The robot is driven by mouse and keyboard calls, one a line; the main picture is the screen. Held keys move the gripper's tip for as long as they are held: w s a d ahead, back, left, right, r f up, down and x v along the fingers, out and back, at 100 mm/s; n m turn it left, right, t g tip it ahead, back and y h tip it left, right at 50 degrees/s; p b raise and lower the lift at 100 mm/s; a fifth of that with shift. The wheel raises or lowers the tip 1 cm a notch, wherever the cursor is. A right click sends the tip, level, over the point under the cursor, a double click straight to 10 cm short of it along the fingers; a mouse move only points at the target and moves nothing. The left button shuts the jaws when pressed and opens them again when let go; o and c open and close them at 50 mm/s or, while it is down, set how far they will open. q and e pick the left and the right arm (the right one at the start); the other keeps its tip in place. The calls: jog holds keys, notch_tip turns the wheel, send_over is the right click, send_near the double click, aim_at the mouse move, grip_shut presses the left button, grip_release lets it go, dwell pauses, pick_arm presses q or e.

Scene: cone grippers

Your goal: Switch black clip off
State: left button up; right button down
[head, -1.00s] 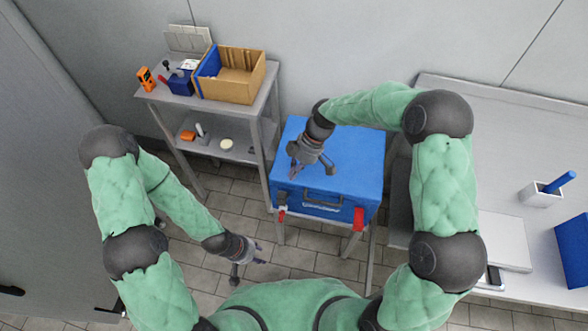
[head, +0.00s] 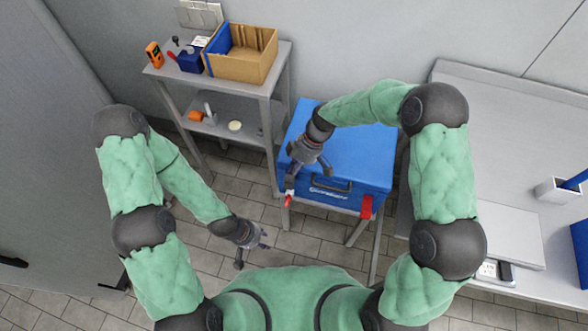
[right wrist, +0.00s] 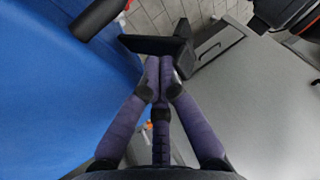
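The blue case (head: 355,150) stands on a small metal stand, with a dark handle (head: 330,185) on its front. My right gripper (head: 292,184) is at the case's front left corner, by a red catch (head: 288,201). In the right wrist view its purple fingers (right wrist: 158,78) draw together at the tips, right by a black clip-like piece (right wrist: 165,45). Whether they touch or grip it cannot be told. The fingers hide part of this corner in the head view. My left gripper (head: 262,243) is open and empty over the floor, left of the stand.
Another red catch (head: 366,206) is at the case's front right. A grey shelf at left holds a cardboard box (head: 245,62) and small tools. A grey bench (head: 490,150) with a white pen holder (head: 558,191) stands at right.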

aim_at(289, 188)
jog(key=shift+s+a+f+t+h, duration=0.1)
jog(key=shift+s+a+t+h, duration=0.1)
jog(key=shift+s+t, duration=0.4)
jog(key=shift+s+a+f+t+h, duration=0.1)
jog(key=shift+s+a+t+h, duration=0.1)
jog(key=shift+s+t, duration=0.35)
jog(key=shift+s+a+f, duration=0.25)
jog(key=shift+s+f, duration=0.45)
jog(key=shift+s, duration=0.15)
jog(key=shift+s+a+f, duration=0.1)
jog(key=shift+s+f, duration=0.25)
